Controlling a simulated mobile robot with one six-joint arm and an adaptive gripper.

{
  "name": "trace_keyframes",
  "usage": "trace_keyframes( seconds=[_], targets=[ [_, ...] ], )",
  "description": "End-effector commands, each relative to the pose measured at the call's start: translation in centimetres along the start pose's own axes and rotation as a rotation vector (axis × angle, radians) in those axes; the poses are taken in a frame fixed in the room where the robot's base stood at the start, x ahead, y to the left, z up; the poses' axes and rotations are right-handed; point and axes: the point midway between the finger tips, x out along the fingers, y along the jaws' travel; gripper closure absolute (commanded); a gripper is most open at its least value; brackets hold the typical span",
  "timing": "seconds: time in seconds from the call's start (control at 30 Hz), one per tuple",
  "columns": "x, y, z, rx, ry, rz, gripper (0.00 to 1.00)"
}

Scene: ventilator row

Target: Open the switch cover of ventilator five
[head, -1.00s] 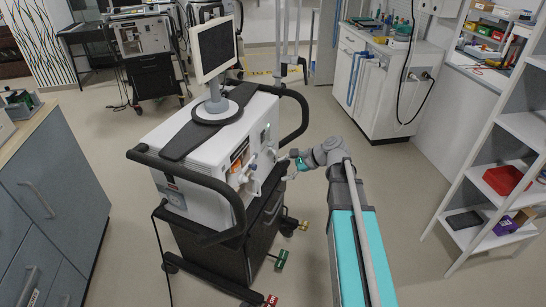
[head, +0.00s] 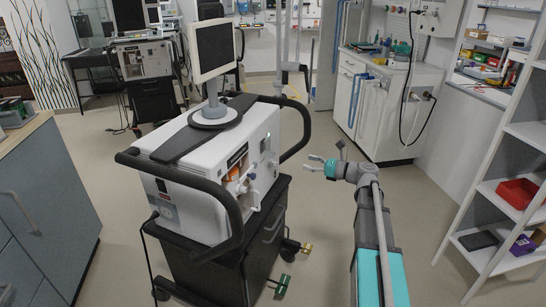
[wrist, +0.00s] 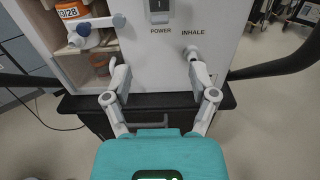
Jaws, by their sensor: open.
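The white ventilator (head: 262,140) stands on a dark cart at the middle of the head view, its front panel facing right. I cannot read a number five on it. In the wrist view, its front panel (wrist: 225,25) shows a dark-framed switch (wrist: 158,10) above a POWER label, at the top edge. Whether a cover lies over the switch is cut off or too small to tell. My gripper (head: 312,163) is open and empty, right of the panel and apart from it. In the wrist view my gripper (wrist: 158,70) has its fingers spread below the switch.
A bay with an orange-labelled canister (wrist: 72,12) and a blue-white valve (wrist: 92,28) is left of the switch. A grey port (wrist: 196,55) sits under INHALE. A dark handle bar (head: 205,180) curves around the ventilator. Shelving (head: 500,160) stands right; floor between is clear.

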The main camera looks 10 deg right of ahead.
Motion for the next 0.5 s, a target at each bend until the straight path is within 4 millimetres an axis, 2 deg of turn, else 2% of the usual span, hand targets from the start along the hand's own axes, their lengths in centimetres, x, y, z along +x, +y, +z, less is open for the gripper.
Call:
trace_keyframes(
  seconds=[0.27,0.5],
  targets=[
    [0.3,0.0,0.0,-0.002,0.001,0.0,0.26],
    [1.8,0.0,0.0,-0.002,0.002,0.001,0.26]
  ],
)
